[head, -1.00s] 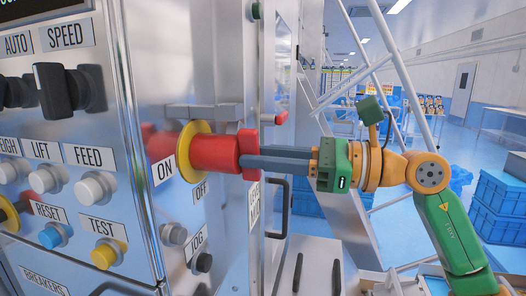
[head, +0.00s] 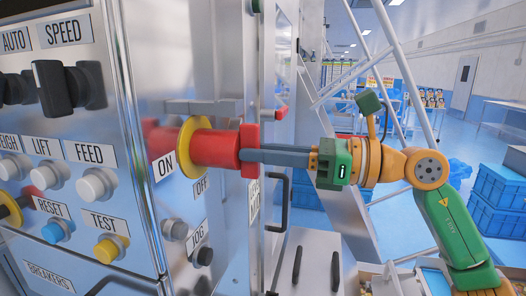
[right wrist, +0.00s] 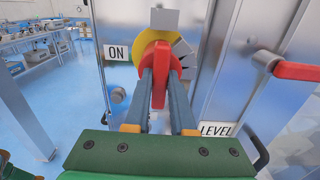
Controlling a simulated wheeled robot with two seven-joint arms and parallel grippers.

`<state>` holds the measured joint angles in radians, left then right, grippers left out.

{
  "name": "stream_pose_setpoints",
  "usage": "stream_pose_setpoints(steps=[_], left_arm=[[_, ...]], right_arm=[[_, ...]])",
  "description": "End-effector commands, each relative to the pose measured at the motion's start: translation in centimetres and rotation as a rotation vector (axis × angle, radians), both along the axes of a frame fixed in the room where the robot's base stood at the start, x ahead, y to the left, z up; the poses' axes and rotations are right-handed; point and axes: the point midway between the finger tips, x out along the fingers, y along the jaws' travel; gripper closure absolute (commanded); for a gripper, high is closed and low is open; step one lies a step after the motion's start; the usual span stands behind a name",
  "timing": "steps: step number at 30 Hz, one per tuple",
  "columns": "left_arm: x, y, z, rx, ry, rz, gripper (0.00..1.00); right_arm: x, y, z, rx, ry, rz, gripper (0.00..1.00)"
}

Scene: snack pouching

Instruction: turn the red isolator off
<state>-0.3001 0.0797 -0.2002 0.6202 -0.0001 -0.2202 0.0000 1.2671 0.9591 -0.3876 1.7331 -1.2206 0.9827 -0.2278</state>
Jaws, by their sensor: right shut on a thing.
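The red isolator (head: 215,148) sticks out from the machine's metal panel, with a yellow disc (head: 192,147) behind it. Its crossbar handle (head: 249,150) is at the outer end. The ON label (head: 163,166) is beside the disc and the OFF label (head: 201,187) is below it. My right gripper (head: 251,152) comes in from the right and is shut on the handle. In the right wrist view the fingers (right wrist: 163,75) lie on both sides of the red handle (right wrist: 157,68), which stands roughly upright; the ON label (right wrist: 117,52) is to its left. My left gripper is not in view.
A control panel with a black SPEED knob (head: 68,88) and several buttons is at the left. A red lever (right wrist: 285,70) is at the right of the wrist view, above the LEVEL label (right wrist: 215,129). Blue crates (head: 500,190) stand at the far right.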

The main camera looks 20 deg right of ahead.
Motion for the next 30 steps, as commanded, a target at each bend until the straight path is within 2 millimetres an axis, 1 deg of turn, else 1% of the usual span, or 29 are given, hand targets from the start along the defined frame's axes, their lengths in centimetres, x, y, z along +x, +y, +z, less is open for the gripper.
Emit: stream_pose_setpoints(steps=[1, 2, 3, 4, 5, 14, 17, 18, 21, 24, 27, 30], left_arm=[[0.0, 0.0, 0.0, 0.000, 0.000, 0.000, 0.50], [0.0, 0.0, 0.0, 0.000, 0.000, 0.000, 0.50], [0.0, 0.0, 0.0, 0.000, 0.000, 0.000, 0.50], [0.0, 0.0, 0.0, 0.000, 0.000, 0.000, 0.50], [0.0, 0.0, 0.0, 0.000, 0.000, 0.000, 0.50], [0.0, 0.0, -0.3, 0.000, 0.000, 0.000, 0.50], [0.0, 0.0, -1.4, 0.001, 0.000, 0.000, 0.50], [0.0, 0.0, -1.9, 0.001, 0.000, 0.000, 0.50], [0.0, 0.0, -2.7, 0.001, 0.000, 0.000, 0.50], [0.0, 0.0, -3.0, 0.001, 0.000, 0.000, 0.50], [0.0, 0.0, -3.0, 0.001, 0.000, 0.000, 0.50], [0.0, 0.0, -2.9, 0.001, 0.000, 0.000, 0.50]], right_arm=[[0.0, 0.1, -0.2, -0.003, 0.006, 0.002, 1.00], [0.0, 0.1, -0.2, -0.004, 0.006, 0.002, 0.72], [0.0, 0.1, -0.2, -0.003, 0.006, 0.002, 0.61], [0.0, 0.1, -0.2, -0.003, 0.006, 0.002, 0.53], [0.0, 0.1, -0.2, -0.003, 0.004, 0.002, 0.47], [-0.1, -0.2, -0.2, -0.001, 0.002, 0.000, 0.47], [-1.0, -1.6, -0.6, -0.001, 0.002, -0.003, 0.47], [-1.5, -2.4, -0.7, -0.001, 0.002, -0.003, 0.47], [-2.7, -4.1, -0.6, -0.002, 0.001, -0.003, 0.47], [-3.5, -5.4, -0.4, -0.001, 0.003, -0.002, 0.47], [-3.9, -5.8, -0.2, -0.002, 0.004, 0.001, 0.47], [-4.0, -5.8, -0.1, -0.003, 0.003, 0.002, 0.47]])
